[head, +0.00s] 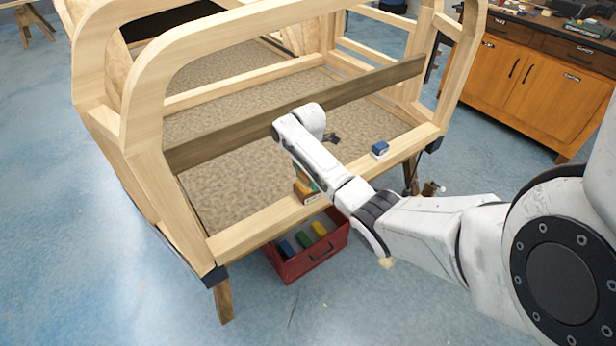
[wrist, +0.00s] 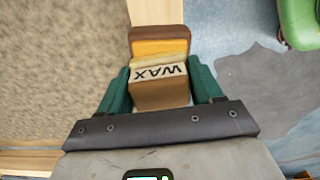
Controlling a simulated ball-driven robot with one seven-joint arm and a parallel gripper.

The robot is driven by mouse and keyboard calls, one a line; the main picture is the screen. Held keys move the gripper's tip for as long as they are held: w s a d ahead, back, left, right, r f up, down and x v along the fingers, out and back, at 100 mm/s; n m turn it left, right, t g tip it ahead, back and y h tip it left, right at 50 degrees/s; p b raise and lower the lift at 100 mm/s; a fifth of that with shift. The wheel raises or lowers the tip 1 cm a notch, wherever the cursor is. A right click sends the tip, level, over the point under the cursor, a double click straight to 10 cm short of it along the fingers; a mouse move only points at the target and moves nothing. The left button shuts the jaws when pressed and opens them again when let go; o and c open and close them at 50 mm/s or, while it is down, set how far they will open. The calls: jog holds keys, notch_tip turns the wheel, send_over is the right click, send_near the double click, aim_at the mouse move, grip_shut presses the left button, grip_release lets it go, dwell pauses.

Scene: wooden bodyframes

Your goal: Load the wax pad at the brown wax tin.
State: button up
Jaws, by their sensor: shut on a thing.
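The brown wax tin (wrist: 177,32) is an open brown box with orange-yellow wax (wrist: 160,48) in it. It sits on the wooden rail, straight ahead of my gripper in the wrist view. The tin also shows small in the head view (head: 303,194), partly behind my arm. My gripper (wrist: 160,84) is shut on the wax pad (wrist: 160,96), a brown block marked WAX with a pale front layer. The pad's pale face is at the tin's near edge. I cannot tell whether they touch. In the head view my wrist largely hides the pad.
A blue tin (head: 380,150) stands on the same rail to the right. A red crate (head: 300,266) with blue, green and yellow items is below the rail. A dark plank (head: 235,128) crosses the wooden frame behind my arm. Cabinets (head: 545,85) stand at the back right.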

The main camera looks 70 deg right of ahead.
jog(key=shift+f, duration=0.1)
notch_tip(320, 180, up, 7)
jog(key=p, duration=0.7)
dwell(0.8)
